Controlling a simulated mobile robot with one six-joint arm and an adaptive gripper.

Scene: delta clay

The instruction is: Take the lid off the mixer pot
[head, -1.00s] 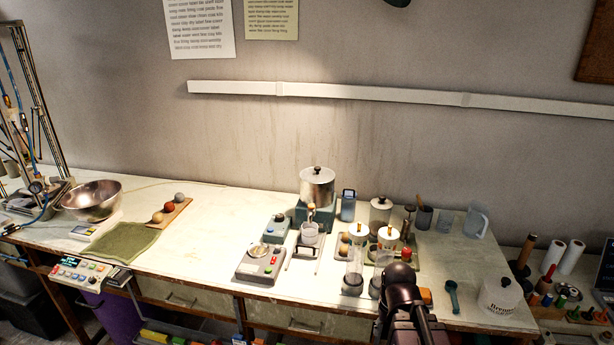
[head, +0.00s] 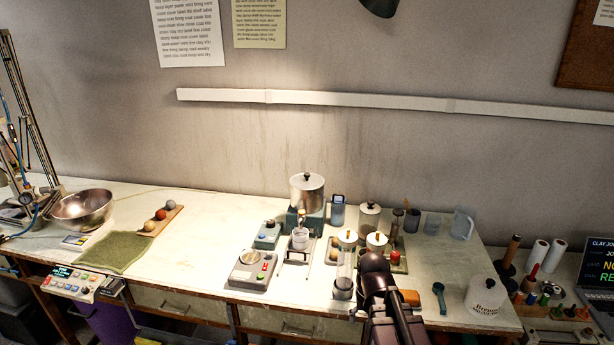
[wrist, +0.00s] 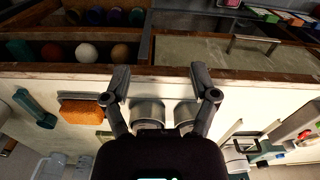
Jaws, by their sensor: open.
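The pot cannot be made out in the wrist view.

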